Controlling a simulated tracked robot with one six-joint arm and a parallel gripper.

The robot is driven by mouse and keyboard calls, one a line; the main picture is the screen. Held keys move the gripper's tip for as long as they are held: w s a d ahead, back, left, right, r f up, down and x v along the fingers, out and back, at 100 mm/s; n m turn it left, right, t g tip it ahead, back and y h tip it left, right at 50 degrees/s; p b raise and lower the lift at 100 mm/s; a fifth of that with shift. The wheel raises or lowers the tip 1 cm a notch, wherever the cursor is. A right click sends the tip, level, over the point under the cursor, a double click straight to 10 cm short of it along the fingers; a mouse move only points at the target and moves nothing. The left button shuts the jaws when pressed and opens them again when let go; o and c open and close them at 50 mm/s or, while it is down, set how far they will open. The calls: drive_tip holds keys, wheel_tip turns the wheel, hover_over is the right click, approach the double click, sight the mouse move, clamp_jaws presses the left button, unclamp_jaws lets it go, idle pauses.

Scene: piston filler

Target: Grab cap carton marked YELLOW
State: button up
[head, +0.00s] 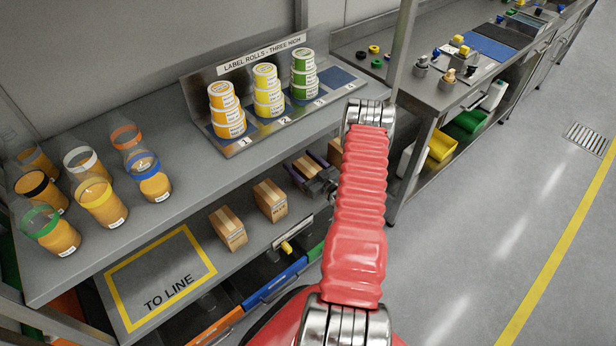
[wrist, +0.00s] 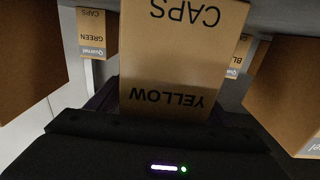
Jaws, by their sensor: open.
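The cap carton marked YELLOW (wrist: 180,58) is a brown box, its lettering upside down in the wrist view. It fills the middle of that view, straight ahead of my gripper (wrist: 164,104). Dark finger parts show at its left and right lower sides. The jaws are open, with the carton's near end between them; I cannot tell whether they touch it. In the head view my gripper (head: 313,178) is at the lower shelf, beside a carton (head: 307,166) partly hidden by it.
Neighbouring cartons include one marked GREEN (wrist: 92,32) and a large close one (wrist: 285,95) at right. Two more cartons (head: 228,229) (head: 270,200) stand left on the lower shelf, near the TO LINE square (head: 125,273). The upper shelf (head: 190,165) overhangs, holding jars and label rolls.

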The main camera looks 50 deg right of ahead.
drive_tip(key=shift+c, duration=0.2)
drive_tip(key=c, duration=1.2)
drive_tip(key=shift+r, duration=0.2)
drive_tip(key=shift+r, duration=4.85)
